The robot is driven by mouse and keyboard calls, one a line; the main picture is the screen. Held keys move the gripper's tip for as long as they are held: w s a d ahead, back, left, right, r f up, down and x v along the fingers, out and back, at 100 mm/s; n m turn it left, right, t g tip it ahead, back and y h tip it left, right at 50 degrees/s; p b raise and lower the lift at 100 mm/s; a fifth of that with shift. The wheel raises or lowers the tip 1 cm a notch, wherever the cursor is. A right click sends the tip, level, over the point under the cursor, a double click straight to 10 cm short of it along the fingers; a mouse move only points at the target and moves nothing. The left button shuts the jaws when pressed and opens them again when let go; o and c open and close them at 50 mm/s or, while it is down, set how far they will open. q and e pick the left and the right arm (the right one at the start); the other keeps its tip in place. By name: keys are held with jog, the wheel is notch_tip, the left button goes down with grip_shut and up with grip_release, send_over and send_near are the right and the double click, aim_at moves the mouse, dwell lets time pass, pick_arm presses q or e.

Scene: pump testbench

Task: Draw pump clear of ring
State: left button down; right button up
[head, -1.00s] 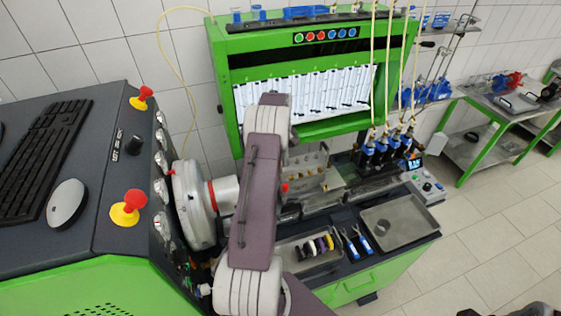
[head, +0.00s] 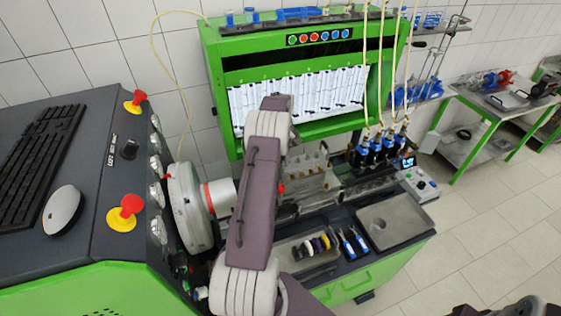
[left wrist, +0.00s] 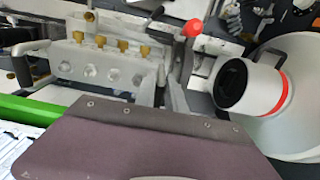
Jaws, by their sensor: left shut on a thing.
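The pump (head: 309,164), a grey metal block with a row of brass fittings, stands on the bench right of my left arm. In the left wrist view the pump (left wrist: 95,66) is at the left. The drive ring (left wrist: 280,92), a red band around a pale cylinder with a dark open end, is at the right, visibly apart from the pump block. It also shows in the head view (head: 209,195). My left gripper (left wrist: 166,86) is shut on the pump; my own arm hides most of this grip in the head view.
A red-tipped lever (left wrist: 192,28) stands near the pump. Blue injectors with hoses (head: 380,148) are at the right. A parts tray (head: 300,262), blue-handled tools (head: 352,242) and a second tray (head: 410,218) lie in front. The console (head: 85,215) is at the left.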

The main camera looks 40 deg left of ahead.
pick_arm(q)
jog(key=shift+w+d, duration=0.6)
jog(key=shift+w, duration=0.45)
jog(key=shift+w+d, duration=0.4)
jog(key=shift+w, duration=0.35)
jog(key=c, duration=1.6)
grip_release()
jog(key=shift+o, duration=1.4)
